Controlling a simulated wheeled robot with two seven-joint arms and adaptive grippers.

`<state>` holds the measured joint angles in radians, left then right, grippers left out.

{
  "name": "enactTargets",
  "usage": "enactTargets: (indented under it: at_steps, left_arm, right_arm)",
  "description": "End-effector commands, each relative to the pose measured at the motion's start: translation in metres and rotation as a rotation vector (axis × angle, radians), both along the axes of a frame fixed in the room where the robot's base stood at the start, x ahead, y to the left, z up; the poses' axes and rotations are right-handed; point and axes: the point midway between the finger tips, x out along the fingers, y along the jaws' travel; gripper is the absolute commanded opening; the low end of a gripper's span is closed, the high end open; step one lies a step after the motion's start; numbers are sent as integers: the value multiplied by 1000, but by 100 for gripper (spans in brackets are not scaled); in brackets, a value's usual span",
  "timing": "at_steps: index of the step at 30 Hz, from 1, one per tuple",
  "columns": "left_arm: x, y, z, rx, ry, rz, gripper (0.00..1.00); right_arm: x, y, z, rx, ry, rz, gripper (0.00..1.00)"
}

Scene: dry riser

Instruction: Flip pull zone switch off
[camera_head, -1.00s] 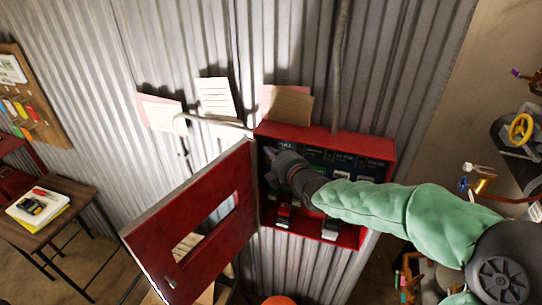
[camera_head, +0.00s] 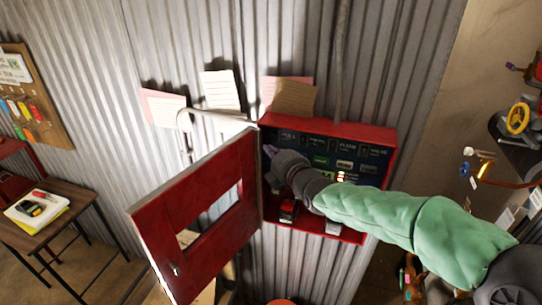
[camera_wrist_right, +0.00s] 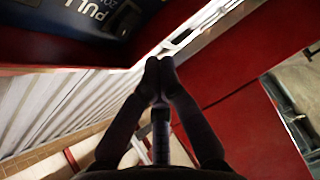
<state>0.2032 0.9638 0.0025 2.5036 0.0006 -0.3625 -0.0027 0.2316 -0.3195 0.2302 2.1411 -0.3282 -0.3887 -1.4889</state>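The open red box (camera_head: 325,127) on the corrugated wall holds a dark panel (camera_head: 372,158) with several labelled switch positions. In the right wrist view, the blue "PULL ZO..." label (camera_wrist_right: 92,12) is at upper left, with a dark round switch part (camera_wrist_right: 124,20) beside it, partly cut off. My right gripper (camera_head: 269,152) is at the panel's left end, close to the open door's hinge side, and hides the pull zone switch in the head view. In the right wrist view its fingers (camera_wrist_right: 158,70) are together, apart from the label, with nothing visible between them. My left gripper is out of view.
The red door (camera_head: 160,215) with a window hangs open to the left. A bent pale pipe (camera_head: 215,115) and paper notes (camera_head: 220,90) are beside the box. Small lights (camera_head: 340,177) show on the panel. A side table (camera_head: 65,215) stands at left.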

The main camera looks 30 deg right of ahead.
Motion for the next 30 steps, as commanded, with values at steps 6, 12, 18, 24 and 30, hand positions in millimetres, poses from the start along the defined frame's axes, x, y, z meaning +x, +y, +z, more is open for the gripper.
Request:
enactTargets:
  at_steps: [6, 12, 18, 24, 30]
  left_arm:
    - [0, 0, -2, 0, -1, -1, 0]
    - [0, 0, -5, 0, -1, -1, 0]
    - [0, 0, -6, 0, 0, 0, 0]
    - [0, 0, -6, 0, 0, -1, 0]
    - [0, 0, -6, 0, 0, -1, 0]
  right_arm:
    - [-23, 2, 0, 0, 0, 0, 0]
    - [-51, 3, 0, -1, -1, -2, 0]
    - [-80, 6, -1, -1, 0, -1, 0]
    - [-97, 7, 0, 0, 1, 0, 0]
    - [-100, 8, -1, 0, 3, 1, 0]
